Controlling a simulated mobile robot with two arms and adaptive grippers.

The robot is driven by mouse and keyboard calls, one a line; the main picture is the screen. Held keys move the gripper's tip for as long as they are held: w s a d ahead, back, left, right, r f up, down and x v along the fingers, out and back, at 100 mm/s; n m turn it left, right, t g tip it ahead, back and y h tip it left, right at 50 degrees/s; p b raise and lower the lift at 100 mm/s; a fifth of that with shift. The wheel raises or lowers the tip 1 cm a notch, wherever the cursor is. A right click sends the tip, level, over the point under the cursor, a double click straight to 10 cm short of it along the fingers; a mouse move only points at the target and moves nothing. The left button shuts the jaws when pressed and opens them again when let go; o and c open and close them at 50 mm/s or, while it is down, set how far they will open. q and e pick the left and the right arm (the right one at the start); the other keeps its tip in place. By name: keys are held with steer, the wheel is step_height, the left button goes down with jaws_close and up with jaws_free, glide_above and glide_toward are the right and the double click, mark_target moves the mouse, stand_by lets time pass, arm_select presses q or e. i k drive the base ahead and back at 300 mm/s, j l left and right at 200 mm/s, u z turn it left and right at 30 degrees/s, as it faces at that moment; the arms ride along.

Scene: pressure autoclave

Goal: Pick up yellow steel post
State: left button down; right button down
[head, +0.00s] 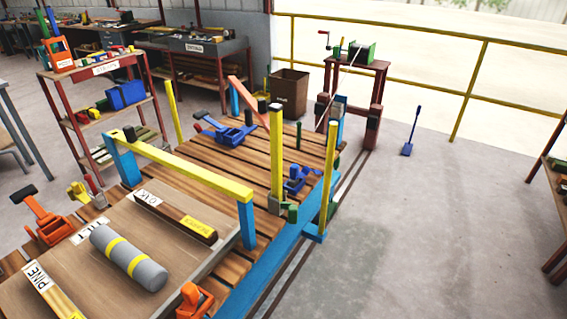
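Several yellow posts show in the head view, and I cannot tell which one the task means. One yellow post (277,150) stands upright on the slatted wooden deck, its foot in a grey and green fitting. Another yellow post (329,190) stands at the deck's right edge, by the blue rail. A third yellow post (172,112) stands at the far left edge, leaning slightly. A yellow beam (190,172) lies across two blue uprights. Neither of my grippers is in view.
A grey cylinder with yellow bands (130,257) lies on a board (85,225) with labelled wooden bars. Blue clamps (227,132) and orange clamps (195,301) sit around the deck. A red-framed shelf (104,120) stands left. The concrete floor (420,240) at right is mostly clear.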

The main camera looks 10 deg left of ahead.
mark_target(275, 110)
steer(key=i+l+u, duration=0.15)
steer(key=u, duration=0.3)
steer(key=i+l+u, duration=0.15)
steer(key=u, duration=0.3)
steer(key=i+l+u, duration=0.1)
steer(key=l+u, duration=0.15)
steer(key=u, duration=0.2)
